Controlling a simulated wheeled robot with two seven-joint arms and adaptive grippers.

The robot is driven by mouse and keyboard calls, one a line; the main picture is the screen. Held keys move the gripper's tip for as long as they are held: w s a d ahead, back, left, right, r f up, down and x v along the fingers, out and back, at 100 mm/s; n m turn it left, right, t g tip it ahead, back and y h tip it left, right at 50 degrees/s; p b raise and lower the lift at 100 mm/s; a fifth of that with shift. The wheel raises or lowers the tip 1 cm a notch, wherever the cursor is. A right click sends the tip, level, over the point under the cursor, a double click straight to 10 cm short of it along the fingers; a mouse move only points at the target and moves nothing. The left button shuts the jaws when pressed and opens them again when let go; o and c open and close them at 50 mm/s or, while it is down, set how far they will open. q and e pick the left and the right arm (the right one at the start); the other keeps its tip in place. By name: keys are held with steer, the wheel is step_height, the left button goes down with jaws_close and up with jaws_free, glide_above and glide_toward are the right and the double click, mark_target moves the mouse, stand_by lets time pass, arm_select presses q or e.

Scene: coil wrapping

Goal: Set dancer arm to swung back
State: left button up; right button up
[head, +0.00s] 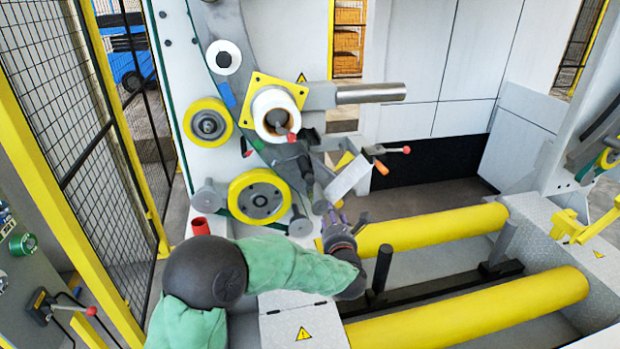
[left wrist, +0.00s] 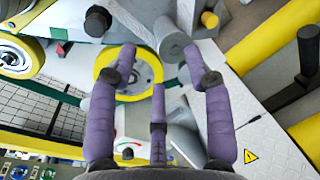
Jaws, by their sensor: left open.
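My left gripper (head: 338,222) reaches up to the front of the white machine panel, below its dark linkage. Its purple fingers are spread open with nothing held between them in the left wrist view (left wrist: 158,72). A dark arm-like linkage (head: 290,160) hangs from below the white roll and may be the dancer arm; I cannot tell for certain. A grey cylindrical roller (left wrist: 172,38) lies just beyond the fingertips in the left wrist view. I cannot tell whether any finger touches it. My right gripper is not in view.
A yellow wheel (head: 259,197) and a smaller yellow wheel (head: 208,122) sit on the panel. A red-knobbed lever (head: 390,151) sticks out right of the linkage. Two yellow rollers (head: 430,228) (head: 480,312) span the right side. A mesh fence (head: 100,170) stands left.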

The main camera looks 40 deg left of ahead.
mark_target(311, 181)
arm_select(q)
steer(key=s+a+r+n+y, duration=0.3)
steer(key=r+n, duration=0.3)
steer(key=shift+g, duration=0.4)
steer(key=x, duration=1.1)
steer(key=shift+w+f, duration=0.15)
jaws_close()
